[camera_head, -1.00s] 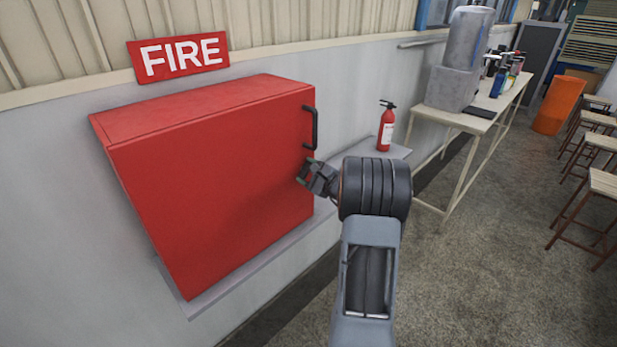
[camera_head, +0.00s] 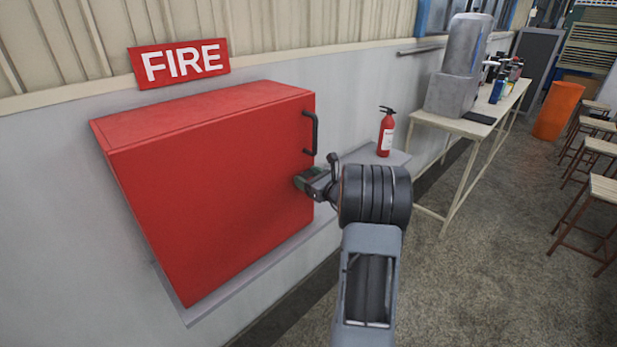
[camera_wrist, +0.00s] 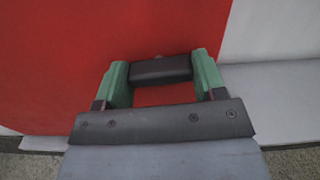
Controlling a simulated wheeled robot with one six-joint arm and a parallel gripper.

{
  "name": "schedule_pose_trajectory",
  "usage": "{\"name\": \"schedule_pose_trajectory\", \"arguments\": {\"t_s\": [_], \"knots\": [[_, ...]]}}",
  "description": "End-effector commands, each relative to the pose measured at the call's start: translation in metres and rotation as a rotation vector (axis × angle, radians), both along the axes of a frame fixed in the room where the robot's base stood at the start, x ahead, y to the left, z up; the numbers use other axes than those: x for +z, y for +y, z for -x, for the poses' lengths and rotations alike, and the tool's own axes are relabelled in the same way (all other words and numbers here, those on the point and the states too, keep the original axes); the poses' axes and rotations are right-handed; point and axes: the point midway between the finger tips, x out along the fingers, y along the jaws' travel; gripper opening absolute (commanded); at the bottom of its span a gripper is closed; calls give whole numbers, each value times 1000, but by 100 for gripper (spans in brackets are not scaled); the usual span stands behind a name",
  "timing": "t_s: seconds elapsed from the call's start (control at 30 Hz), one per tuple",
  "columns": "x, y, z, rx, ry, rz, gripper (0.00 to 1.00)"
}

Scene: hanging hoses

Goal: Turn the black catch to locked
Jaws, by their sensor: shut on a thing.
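The black catch (camera_wrist: 160,69) is on the red door of the fire cabinet (camera_head: 215,195), near its right edge and below the handle. In the wrist view it is a dark bar lying across between the two green fingers of my gripper (camera_wrist: 162,75), one finger at each end. My gripper is shut on it. In the head view my gripper (camera_head: 303,181) is against the door's right side and hides the catch. The cabinet door looks closed.
A black handle (camera_head: 314,132) stands out from the door above my gripper. A red extinguisher (camera_head: 385,133) stands on a grey ledge to the right. A long table (camera_head: 455,125) and several stools (camera_head: 588,212) are farther right. The floor between is clear.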

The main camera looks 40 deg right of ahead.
Motion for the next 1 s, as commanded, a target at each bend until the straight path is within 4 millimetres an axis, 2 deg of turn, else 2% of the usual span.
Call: {"name": "schedule_pose_trajectory", "arguments": {"t_s": [0.23, 0.73, 0.77, 1.0], "knots": [[0, 0, 0, 0, 12, -63, 40], [-1, 0, 0, 0, 15, -79, 40], [-1, 0, 0, 0, 15, -79, 65], [0, 0, 0, 0, 14, -78, 88]]}}
